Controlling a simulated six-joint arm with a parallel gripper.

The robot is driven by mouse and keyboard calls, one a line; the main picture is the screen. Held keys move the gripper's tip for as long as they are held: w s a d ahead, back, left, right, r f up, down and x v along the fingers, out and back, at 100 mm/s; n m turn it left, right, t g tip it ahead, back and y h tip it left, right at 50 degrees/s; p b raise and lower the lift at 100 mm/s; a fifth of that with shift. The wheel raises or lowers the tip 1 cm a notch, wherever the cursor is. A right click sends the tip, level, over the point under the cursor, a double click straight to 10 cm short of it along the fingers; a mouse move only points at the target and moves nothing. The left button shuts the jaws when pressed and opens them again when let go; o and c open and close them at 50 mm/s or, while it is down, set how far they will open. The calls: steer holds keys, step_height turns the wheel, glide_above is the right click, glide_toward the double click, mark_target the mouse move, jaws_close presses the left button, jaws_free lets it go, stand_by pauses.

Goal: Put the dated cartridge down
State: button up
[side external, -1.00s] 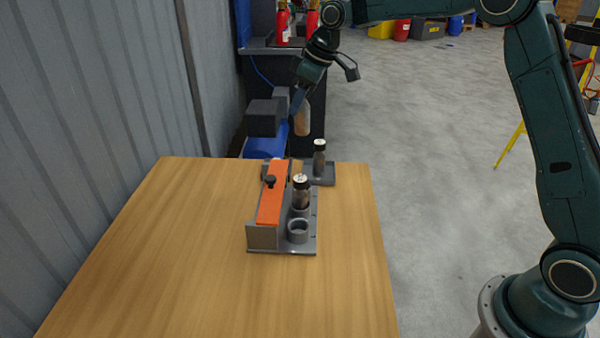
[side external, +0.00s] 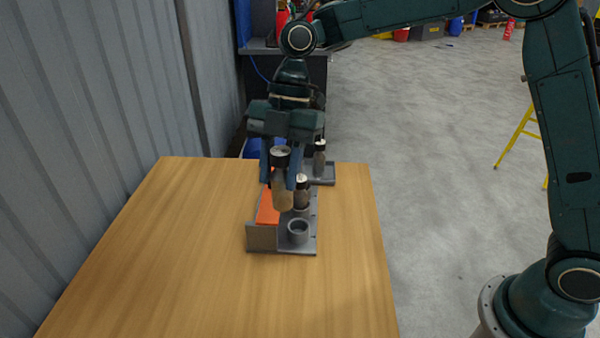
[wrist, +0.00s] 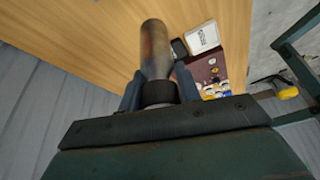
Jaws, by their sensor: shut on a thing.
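My gripper (side external: 288,180) is shut on a cartridge (side external: 283,197) with a tan body and a dark collar. It holds it near upright, cap up, above the orange-topped part of the grey rack (side external: 262,238). The held cartridge (wrist: 155,45) also shows between the fingers in the wrist view. Whether it touches anything below is unclear, and no date is readable. A second, dark-collared cartridge (side external: 302,192) stands in a rack socket just right of it. The front socket (side external: 298,232) is empty. A third cartridge (side external: 319,158) stands on a grey tray (side external: 325,180) behind.
The wooden table (side external: 160,270) is clear at the left and front. A corrugated wall (side external: 100,110) runs along the left. The wrist view shows a white labelled block (wrist: 203,38) and a dark red panel with several small discs (wrist: 213,88).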

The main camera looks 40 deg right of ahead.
step_height(320, 180, down, 16)
steer(key=s+a+n, duration=0.1)
steer(key=s, duration=0.1)
steer(key=shift+r+n, duration=0.15)
steer(key=shift+n, duration=0.15)
stand_by(0.5)
steer(key=shift+f, duration=2.15)
steer(key=shift+f, duration=0.15)
steer(key=o, duration=1.2)
